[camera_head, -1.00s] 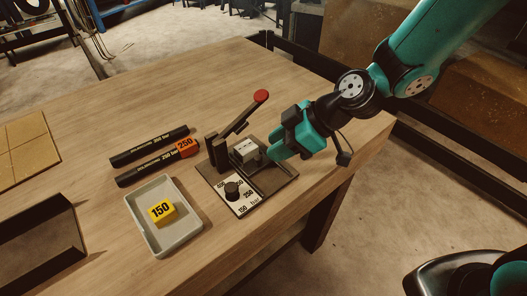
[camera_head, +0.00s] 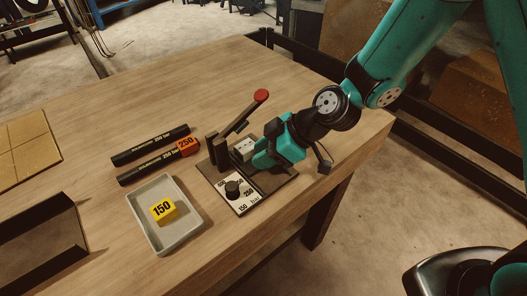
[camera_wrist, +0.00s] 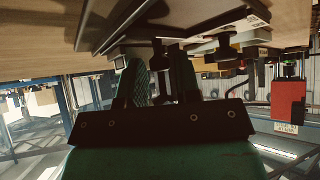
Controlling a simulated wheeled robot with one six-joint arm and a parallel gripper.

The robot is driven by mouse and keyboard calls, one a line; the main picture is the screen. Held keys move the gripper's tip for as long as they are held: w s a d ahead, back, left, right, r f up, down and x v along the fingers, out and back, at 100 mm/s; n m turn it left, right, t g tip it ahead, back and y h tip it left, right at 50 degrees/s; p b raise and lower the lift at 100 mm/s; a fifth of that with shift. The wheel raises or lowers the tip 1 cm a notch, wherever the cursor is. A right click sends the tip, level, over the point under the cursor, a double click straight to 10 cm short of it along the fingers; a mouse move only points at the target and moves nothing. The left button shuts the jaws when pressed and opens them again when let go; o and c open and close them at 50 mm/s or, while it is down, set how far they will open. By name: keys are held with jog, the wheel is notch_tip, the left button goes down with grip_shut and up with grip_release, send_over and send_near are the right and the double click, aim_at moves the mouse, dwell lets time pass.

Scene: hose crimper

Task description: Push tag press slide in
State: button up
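The tag press (camera_head: 222,153) stands near the table's right edge, with dark uprights and a raised red-knobbed lever (camera_head: 261,96). Its slide, a light grey block (camera_head: 243,149), sits beside the uprights and is partly hidden by my gripper. My gripper (camera_head: 258,160) is low over the press base, its fingertips at the right side of the block; whether they touch it I cannot tell. In the wrist view, both fingers (camera_wrist: 160,82) point at the press with a narrow dark space between them. Their tips are hard to make out.
A dial plate with a black knob (camera_head: 232,188) is at the press's front. A pale tray (camera_head: 183,234) holds a yellow 150 tag (camera_head: 162,210).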

grip_shut()
jog(key=shift+w+a+b, duration=0.45)
jog(key=shift+w+b, duration=0.05)
jog(key=shift+w, duration=0.15)
jog(key=shift+w+a+r, duration=0.1)
jog(key=shift+w, duration=0.1)
jog(key=shift+c, duration=0.5)
grip_release()
jog(key=shift+o, duration=0.5)
jog(key=shift+w+a, duration=0.1)
jog(key=shift+a, duration=0.05)
